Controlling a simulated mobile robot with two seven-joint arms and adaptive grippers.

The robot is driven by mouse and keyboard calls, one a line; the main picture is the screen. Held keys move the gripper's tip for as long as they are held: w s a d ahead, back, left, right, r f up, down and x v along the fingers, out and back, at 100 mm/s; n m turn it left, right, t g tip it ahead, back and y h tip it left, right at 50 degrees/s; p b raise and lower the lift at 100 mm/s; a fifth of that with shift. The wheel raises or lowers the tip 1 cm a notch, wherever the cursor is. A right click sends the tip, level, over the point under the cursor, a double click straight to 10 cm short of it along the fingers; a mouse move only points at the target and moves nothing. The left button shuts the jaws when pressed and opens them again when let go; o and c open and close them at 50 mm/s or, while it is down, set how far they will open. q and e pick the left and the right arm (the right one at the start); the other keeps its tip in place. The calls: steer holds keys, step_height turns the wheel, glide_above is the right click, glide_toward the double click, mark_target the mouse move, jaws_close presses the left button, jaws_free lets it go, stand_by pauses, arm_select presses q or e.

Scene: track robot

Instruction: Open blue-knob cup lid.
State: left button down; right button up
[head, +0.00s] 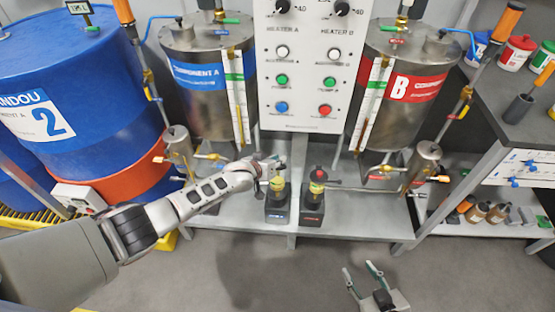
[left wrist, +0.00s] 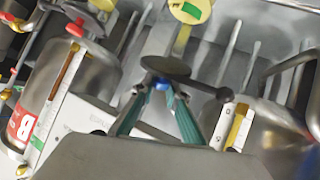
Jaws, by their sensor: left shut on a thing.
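The blue knob (left wrist: 162,85) is between the green fingers of my left gripper (left wrist: 158,92) in the left wrist view. The gripper is shut on it. A dark round lid (left wrist: 166,66) lies right against the knob. In the head view my left gripper (head: 274,163) is at the top of the left cup (head: 277,187), which has a yellow-green band and stands on a dark base. The gripper hides the knob there, and I cannot tell how far the lid is raised. My right gripper (head: 360,272) is open and empty above the floor.
A similar cup (head: 317,182) with a red knob stands close on the right. Both are on a grey shelf (head: 345,225) below the control panel (head: 306,85). Steel tanks (head: 205,115) with valves flank the panel. Bare floor lies in front.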

arm_select(q)
steer(key=c, duration=2)
jaws_free()
steer(key=shift+o, duration=0.2)
steer(key=shift+s, duration=0.1)
steer(key=v, duration=1.1)
steer(key=shift+s+a+r, duration=0.2)
steer(key=shift+r, duration=0.1)
